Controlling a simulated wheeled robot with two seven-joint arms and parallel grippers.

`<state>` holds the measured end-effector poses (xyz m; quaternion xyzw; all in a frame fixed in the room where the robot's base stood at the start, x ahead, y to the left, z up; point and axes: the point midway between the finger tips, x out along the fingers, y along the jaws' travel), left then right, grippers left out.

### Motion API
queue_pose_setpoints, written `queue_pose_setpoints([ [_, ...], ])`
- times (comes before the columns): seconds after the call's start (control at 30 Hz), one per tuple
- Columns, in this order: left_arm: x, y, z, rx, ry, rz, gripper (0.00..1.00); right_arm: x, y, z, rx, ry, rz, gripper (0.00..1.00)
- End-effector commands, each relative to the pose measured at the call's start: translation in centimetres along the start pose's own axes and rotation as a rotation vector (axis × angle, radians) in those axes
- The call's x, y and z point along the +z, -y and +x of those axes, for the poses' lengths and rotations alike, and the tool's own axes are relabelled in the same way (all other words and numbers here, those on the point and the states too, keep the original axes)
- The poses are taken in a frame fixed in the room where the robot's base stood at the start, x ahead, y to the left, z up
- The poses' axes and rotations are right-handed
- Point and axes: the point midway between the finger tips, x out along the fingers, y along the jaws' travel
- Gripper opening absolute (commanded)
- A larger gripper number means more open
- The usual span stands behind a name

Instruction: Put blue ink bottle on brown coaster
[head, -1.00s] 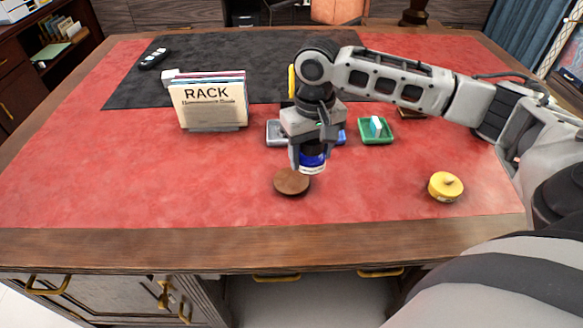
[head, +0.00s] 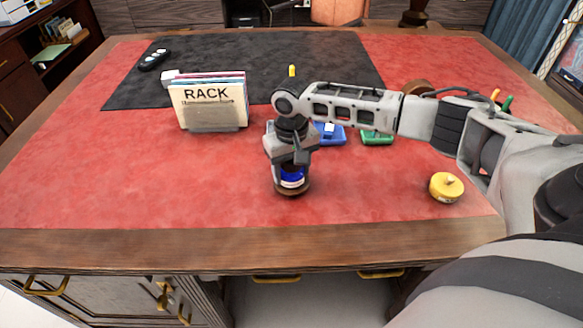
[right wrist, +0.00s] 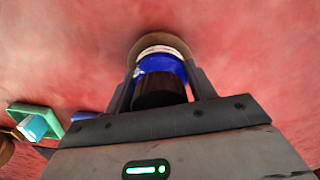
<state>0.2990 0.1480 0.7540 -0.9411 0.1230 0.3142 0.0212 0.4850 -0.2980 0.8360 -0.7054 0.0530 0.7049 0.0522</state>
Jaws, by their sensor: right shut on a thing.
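The blue ink bottle (head: 292,176), with a dark cap and a white band, is upright between the fingers of my right gripper (head: 291,178). The gripper is shut on it. The brown coaster (head: 292,193) lies on the red desk top directly below the bottle, mostly covered by it. In the right wrist view the bottle (right wrist: 162,68) stands out in front of the coaster (right wrist: 136,45), whose rim shows around its far end. Whether the bottle's base touches the coaster I cannot tell for sure. My left gripper is not in view.
A book rack (head: 210,101) stands to the left. A blue tray (head: 330,138) and a green tray (head: 377,138) lie behind my right arm. A yellow round container (head: 446,187) sits to the right. The red desk top (head: 120,180) at front left is clear.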

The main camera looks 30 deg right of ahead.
Motion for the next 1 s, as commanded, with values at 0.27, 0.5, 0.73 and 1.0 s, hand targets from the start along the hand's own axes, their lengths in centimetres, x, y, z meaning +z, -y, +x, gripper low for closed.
queue_pose_setpoints([
  [0.27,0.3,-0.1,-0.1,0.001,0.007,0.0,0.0,0.0,0.0,0.2,-0.001,0.0,0.0,0.77],
  [0.5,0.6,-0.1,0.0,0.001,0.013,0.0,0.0,0.0,0.0,0.1,0.0,-0.001,0.001,0.77],
  [0.73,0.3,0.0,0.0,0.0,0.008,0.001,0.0,-0.1,0.0,-2.6,-0.002,-0.004,0.001,0.77],
  [1.0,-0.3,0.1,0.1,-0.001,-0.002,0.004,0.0,-0.1,0.0,-8.4,-0.002,-0.003,0.0,0.77],
])
